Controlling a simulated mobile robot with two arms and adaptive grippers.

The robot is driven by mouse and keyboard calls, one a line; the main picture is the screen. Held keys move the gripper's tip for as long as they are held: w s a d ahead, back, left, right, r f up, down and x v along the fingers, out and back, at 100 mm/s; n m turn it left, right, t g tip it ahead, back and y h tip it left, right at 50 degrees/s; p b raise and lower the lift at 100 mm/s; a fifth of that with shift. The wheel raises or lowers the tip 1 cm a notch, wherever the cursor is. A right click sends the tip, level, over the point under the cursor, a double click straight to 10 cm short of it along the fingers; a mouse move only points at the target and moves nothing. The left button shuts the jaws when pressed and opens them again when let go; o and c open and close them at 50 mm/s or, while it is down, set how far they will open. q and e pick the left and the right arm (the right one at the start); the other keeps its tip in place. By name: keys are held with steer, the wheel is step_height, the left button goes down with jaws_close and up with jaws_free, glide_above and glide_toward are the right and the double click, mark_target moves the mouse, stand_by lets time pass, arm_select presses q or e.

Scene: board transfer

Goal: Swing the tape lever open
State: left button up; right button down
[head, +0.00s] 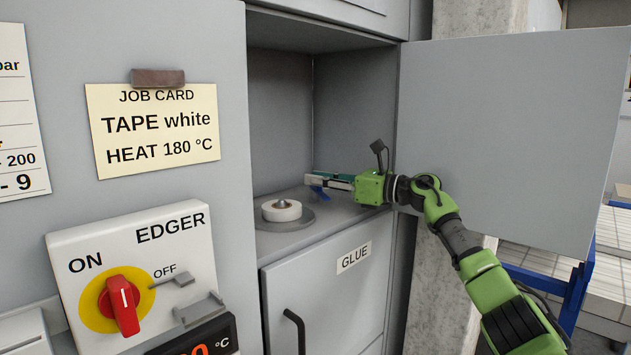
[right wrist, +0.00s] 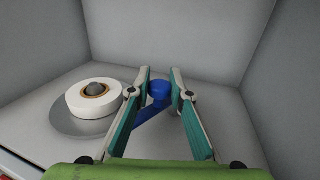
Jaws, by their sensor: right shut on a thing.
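The tape lever is blue; a small part of it (head: 319,191) shows below my right gripper (head: 311,180) in the head view. In the right wrist view its round knob (right wrist: 159,92) sits between the fingertips of my right gripper, which is shut on it. The lever's arm slants down to the left from the knob, and its lower end is hidden behind a finger. A white tape roll (head: 282,210) lies on a grey round plate (head: 298,225) to the left of the lever. My left gripper is not in view.
The grey cabinet door (head: 510,130) stands wide open to the right of my arm. The compartment's walls enclose the gripper. Below is a GLUE door (head: 335,300). At left are the EDGER switch (head: 122,306) and a job card (head: 155,128) reading TAPE white, HEAT 180 °C.

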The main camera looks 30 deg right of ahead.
steer(key=c, duration=1.8)
jaws_free()
steer(key=shift+c, duration=0.2)
steer(key=v, duration=0.7)
steer(key=shift+s+d, duration=0.15)
steer(key=shift+s, duration=0.05)
